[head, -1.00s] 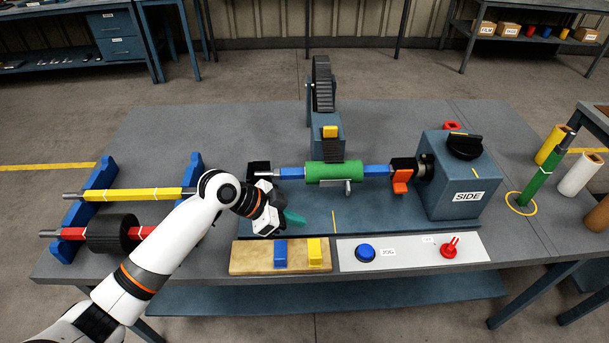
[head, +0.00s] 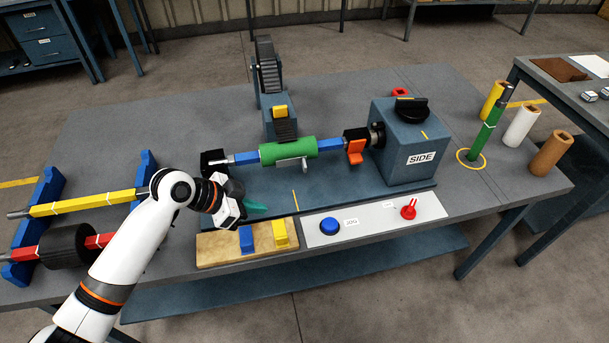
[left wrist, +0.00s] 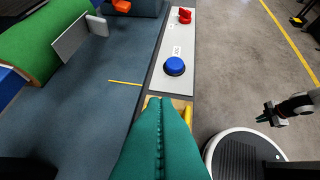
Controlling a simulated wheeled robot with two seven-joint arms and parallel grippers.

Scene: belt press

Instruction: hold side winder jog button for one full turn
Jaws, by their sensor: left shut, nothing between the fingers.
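The blue jog button (head: 329,226) sits on a pale panel (head: 375,221) marked JOG at the table's front edge; it also shows in the left wrist view (left wrist: 174,66). The side winder (head: 405,140) is a blue-grey housing labelled SIDE with a black knob on top. A green roll (head: 288,151) is on a blue shaft beside it. My left gripper (head: 257,208) is shut and empty, its teal fingers above the table, left of the button and apart from it. My right gripper (left wrist: 268,112) shows small at the right of the left wrist view, away from the table.
A red switch (head: 409,210) is on the same panel. A wooden board (head: 213,250) with blue and yellow blocks lies left of it. Shafts rest on blue stands (head: 35,215) at left. Several coloured tubes, including a white one (head: 521,126), stand at right.

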